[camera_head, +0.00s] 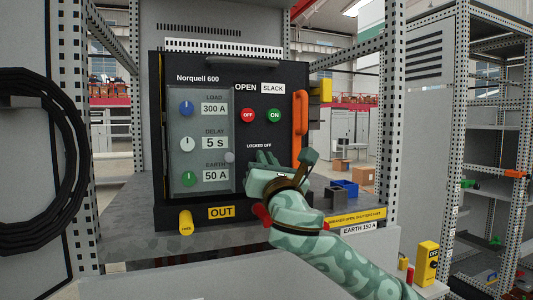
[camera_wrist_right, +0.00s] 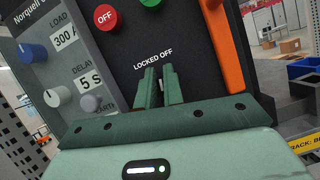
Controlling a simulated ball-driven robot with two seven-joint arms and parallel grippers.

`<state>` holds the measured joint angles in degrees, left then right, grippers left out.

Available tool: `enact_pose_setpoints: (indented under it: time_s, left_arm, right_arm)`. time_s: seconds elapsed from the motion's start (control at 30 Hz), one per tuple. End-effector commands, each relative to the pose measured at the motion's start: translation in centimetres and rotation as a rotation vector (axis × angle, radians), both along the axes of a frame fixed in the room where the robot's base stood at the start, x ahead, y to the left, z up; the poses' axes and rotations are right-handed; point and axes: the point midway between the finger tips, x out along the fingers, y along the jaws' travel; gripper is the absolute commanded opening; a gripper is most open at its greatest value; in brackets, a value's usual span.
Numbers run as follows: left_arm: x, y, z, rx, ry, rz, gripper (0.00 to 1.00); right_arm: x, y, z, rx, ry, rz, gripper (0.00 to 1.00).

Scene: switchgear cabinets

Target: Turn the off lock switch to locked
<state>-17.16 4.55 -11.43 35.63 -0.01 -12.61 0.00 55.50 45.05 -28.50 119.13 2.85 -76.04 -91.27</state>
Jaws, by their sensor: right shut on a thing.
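The black Norquell 600 panel (camera_head: 220,62) faces me and carries a "LOCKED OFF" label (camera_head: 259,146), which also shows in the wrist view (camera_wrist_right: 153,58). My right gripper (camera_head: 265,158) is at the panel just below this label. In the wrist view its two green fingers (camera_wrist_right: 161,80) are close together, shut on the small off lock switch (camera_wrist_right: 161,85). Only a light sliver of the switch shows between the fingers, so I cannot tell which way it is turned. My left gripper is not in view.
A red OFF button (camera_head: 248,115) and a green ON button (camera_head: 275,115) sit above the label. An orange handle (camera_head: 300,115) stands close on the right. Several knobs and a clear cover (camera_head: 225,130) are on the left. A grey shelf (camera_head: 125,240) lies below.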

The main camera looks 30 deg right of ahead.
Motion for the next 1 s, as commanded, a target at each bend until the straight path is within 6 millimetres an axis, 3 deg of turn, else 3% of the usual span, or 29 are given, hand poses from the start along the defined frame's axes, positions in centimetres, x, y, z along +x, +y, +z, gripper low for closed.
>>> enact_pose_setpoints:
  time_s: [0.03,1.0]
  left_arm:
    - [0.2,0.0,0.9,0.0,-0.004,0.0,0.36]
    - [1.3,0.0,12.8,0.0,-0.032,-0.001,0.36]
  right_arm:
    - [0.4,0.4,-0.7,0.039,0.019,0.01,0.0]
    - [0.3,0.1,-0.8,0.937,-0.197,0.014,0.0]
